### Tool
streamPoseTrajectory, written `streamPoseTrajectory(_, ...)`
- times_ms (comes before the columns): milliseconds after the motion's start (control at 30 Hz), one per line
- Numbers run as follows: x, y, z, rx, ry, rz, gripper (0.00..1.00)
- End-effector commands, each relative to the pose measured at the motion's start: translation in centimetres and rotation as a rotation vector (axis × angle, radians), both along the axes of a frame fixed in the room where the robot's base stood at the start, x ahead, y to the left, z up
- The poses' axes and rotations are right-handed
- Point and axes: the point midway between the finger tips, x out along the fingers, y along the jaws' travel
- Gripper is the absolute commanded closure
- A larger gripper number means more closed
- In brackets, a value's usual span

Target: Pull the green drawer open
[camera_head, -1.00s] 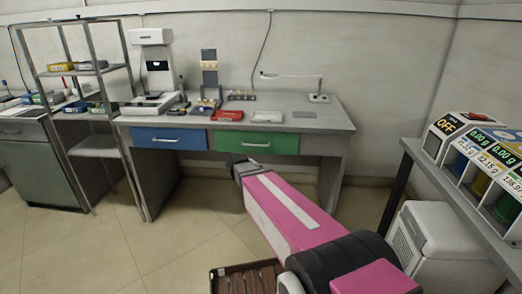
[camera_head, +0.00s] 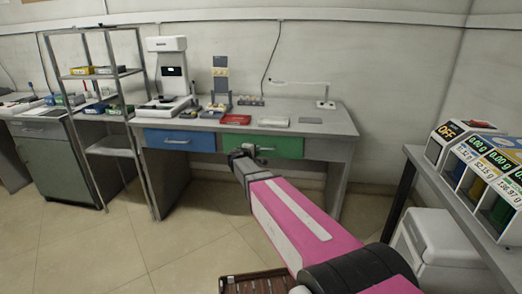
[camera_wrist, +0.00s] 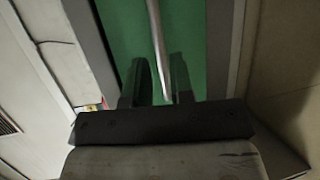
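The green drawer (camera_head: 285,148) is at the right of the workbench front and looks shut, flush with the bench. My gripper (camera_head: 246,150) is at the drawer's left part and covers some of its front and handle. In the wrist view the green front (camera_wrist: 122,35) fills the middle. The grey bar handle (camera_wrist: 157,35) runs down between the two dark fingers of my gripper (camera_wrist: 160,82). The fingers are open, one on each side of the bar, with a gap showing. Whether either finger touches the bar is hard to tell.
A blue drawer (camera_head: 180,140) sits left of the green one. The workbench (camera_head: 312,122) carries a red tray (camera_head: 236,119) and instruments. A shelf rack (camera_head: 110,73) stands at left, a side table (camera_head: 445,195) at right. The floor before the bench is mostly clear.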

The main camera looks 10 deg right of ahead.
Motion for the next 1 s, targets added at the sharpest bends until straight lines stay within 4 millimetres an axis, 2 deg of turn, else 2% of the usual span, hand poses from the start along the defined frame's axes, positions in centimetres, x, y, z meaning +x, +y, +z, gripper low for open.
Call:
streamPoseTrajectory(100, 1.7, -1.3, -0.4, 0.001, 0.001, 0.0, 0.78)
streamPoseTrajectory(300, 3.1, -2.6, -0.8, 0.001, 0.001, 0.0, 0.78)
streamPoseTrajectory(667, 3.3, -2.9, -0.9, 0.001, 0.001, 0.001, 0.78)
streamPoseTrajectory(700, 3.3, -2.9, -0.9, 0.001, 0.001, 0.001, 0.81)
streamPoseTrajectory(767, 3.3, -2.9, -0.9, 0.002, 0.0, 0.001, 1.0)
streamPoseTrajectory(1000, 3.2, -2.9, -0.9, 0.001, 0.0, 0.0, 1.0)
